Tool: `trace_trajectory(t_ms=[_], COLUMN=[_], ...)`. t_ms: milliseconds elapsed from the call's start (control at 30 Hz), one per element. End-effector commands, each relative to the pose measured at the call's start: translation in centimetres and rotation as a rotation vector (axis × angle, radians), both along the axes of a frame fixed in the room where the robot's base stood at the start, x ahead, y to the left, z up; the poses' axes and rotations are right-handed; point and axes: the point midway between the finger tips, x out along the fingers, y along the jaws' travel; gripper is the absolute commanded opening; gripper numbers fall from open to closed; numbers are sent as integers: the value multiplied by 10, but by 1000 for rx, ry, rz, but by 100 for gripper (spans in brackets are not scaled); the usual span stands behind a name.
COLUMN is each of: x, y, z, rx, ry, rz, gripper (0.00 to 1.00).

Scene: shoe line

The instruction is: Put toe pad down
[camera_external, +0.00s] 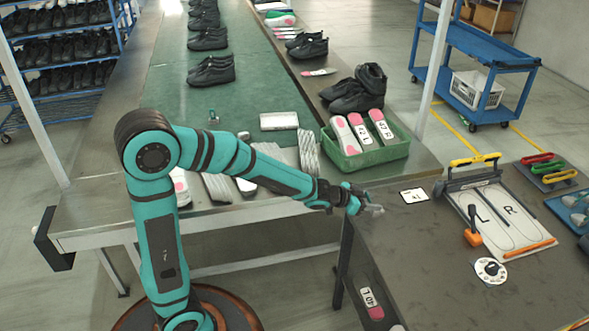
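My gripper is clear of the board.
A card marked 41 (414,195) lies right of my gripper. A green crate (371,158) of insoles stands behind it. The table's near middle is bare.

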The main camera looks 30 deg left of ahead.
Motion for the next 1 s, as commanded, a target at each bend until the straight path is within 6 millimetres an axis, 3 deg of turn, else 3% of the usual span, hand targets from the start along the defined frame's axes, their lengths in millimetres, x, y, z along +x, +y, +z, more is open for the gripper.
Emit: trace_trajectory(t_ms=[267, 1000], x=[-5, -69], y=[5, 69], z=[6, 44], rx=[0, 0], ry=[-1, -2], rz=[0, 1], gripper=[43, 43])
